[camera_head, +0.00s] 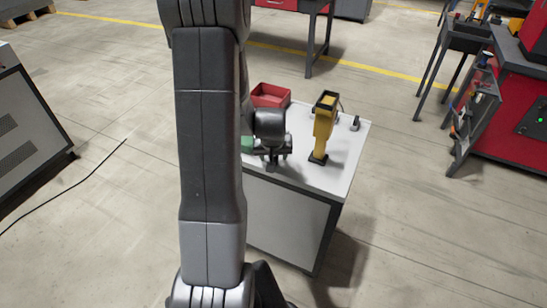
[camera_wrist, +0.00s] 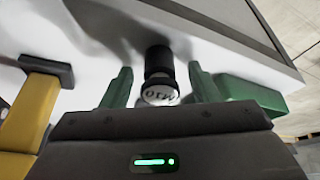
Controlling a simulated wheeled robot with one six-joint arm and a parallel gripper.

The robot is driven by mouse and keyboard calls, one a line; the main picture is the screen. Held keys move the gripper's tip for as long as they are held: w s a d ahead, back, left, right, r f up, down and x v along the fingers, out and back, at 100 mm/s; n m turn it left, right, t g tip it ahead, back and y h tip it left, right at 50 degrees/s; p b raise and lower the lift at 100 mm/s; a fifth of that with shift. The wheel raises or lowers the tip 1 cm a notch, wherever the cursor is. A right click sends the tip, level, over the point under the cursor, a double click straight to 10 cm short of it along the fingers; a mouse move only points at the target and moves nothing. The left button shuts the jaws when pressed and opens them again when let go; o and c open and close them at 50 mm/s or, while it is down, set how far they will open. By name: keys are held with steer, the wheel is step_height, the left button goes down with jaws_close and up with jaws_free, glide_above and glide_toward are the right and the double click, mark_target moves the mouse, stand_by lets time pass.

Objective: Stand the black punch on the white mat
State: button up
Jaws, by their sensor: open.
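A black punch (camera_wrist: 159,62) with a silver end face marked "M10" shows in the wrist view, its marked end towards the camera. My gripper (camera_wrist: 161,84) is open, with one green finger on each side of the punch. Gaps show between the punch and both fingers. In the head view my gripper (camera_head: 273,158) is low over the white-topped bench, and I cannot make out the punch there. I cannot tell a white mat apart from the white bench top (camera_head: 335,180).
A yellow tool (camera_head: 323,130) on a black foot stands right of my gripper. A red bin (camera_head: 270,93) is behind it. A green box (camera_wrist: 262,97) lies close beside the right finger in the wrist view. A small dark item (camera_head: 355,124) is near the bench's right edge.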

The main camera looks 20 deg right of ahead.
steer(key=shift+r, duration=0.1)
jaws_close()
